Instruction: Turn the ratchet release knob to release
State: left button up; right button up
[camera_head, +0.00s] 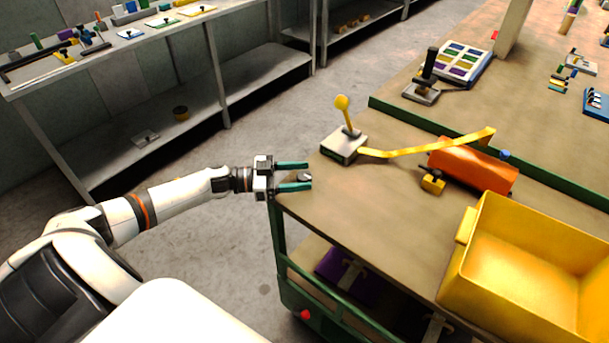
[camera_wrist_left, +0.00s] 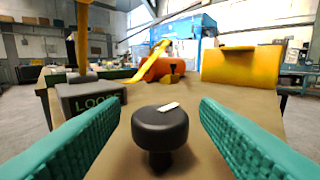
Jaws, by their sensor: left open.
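The knob (camera_wrist_left: 160,128) is a round black knob with a white mark on its top, on a short stem at the table's near corner. In the head view the knob (camera_head: 304,177) shows small between the fingertips. My left gripper (camera_head: 294,177) is open, with its two green fingers on either side of the knob and a gap on each side. The fingers also show in the left wrist view (camera_wrist_left: 160,140), flanking the knob without visible contact. The white mark points up and to the right in the wrist view. My right gripper is not in view.
A grey lever box (camera_head: 344,146) with a yellow-knobbed lever stands just beyond the knob. A yellow strip (camera_head: 420,150), an orange cylinder (camera_head: 470,168) and a yellow bin (camera_head: 476,290) are farther right on the table (camera_head: 350,205). Shelves stand at the back left.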

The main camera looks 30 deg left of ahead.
pick_arm(q)
jog(key=b+v, duration=0.1)
jog(key=v, duration=0.9)
jog(key=shift+a, duration=0.15)
jog(key=shift+s, duration=0.1)
